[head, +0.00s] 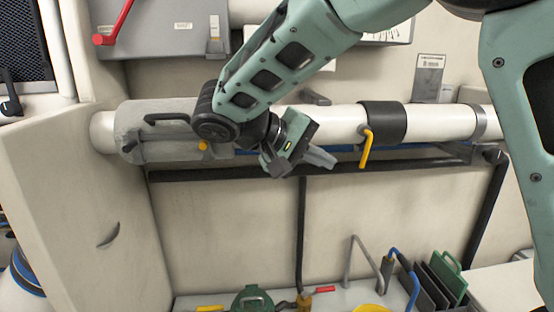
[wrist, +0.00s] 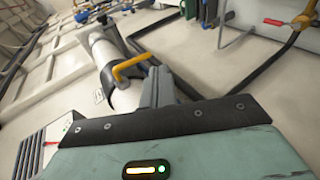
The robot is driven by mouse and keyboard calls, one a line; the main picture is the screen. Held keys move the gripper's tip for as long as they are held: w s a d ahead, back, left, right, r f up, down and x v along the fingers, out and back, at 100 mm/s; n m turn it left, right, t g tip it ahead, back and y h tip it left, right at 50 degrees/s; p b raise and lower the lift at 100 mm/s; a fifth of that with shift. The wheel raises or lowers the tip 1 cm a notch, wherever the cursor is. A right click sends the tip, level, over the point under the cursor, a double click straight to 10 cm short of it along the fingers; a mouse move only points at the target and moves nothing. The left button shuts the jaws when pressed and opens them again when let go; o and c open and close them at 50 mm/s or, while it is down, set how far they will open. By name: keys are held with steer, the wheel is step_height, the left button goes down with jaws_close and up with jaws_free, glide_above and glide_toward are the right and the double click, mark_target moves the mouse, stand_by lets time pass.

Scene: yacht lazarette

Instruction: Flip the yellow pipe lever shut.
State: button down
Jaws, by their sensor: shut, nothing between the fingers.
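The yellow pipe lever (head: 366,147) sits on a black collar (head: 384,121) around the thick white pipe (head: 335,122). In the head view its bent handle hangs down below the pipe's middle. The lever also shows in the wrist view (wrist: 130,65), just left of the fingertips. My gripper (head: 330,160) is shut and empty, its fingers pointing right, a short way left of the lever. In the wrist view my gripper (wrist: 158,75) appears close beside the lever; I cannot tell whether they touch.
A dark rail (head: 330,172) runs below the pipe. A red lever (head: 115,20) is at upper left. Below stand a green object (head: 252,300), a bent grey tube (head: 362,255) and a rack of dark panels (head: 425,285).

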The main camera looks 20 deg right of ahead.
steer(key=a+r+b, duration=0.1)
steer(key=a+b, duration=0.1)
steer(key=a, duration=0.5)
steer(key=shift+a, duration=0.4)
steer(key=shift+r, duration=0.1)
